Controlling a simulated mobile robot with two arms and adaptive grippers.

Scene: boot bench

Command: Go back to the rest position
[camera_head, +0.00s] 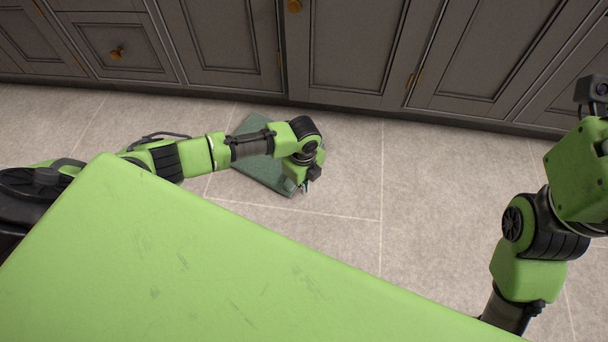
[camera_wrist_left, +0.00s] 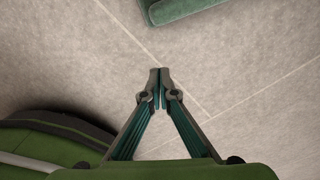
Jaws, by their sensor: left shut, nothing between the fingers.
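My left gripper (camera_head: 307,185) hangs at the end of my left arm, in front of the dark grey cabinets. In the left wrist view its fingers (camera_wrist_left: 160,75) meet at the tips, shut and empty, above the tiled floor. My right arm (camera_head: 540,225) stands at the right of the head view; its gripper's fingers do not show.
A dark green bench or box (camera_head: 262,172) stands on the floor, partly hidden behind my left arm; a green edge (camera_wrist_left: 185,8) shows at the top of the left wrist view. Cabinets (camera_head: 350,50) line the back. The tiled floor (camera_head: 430,200) between my arms is clear.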

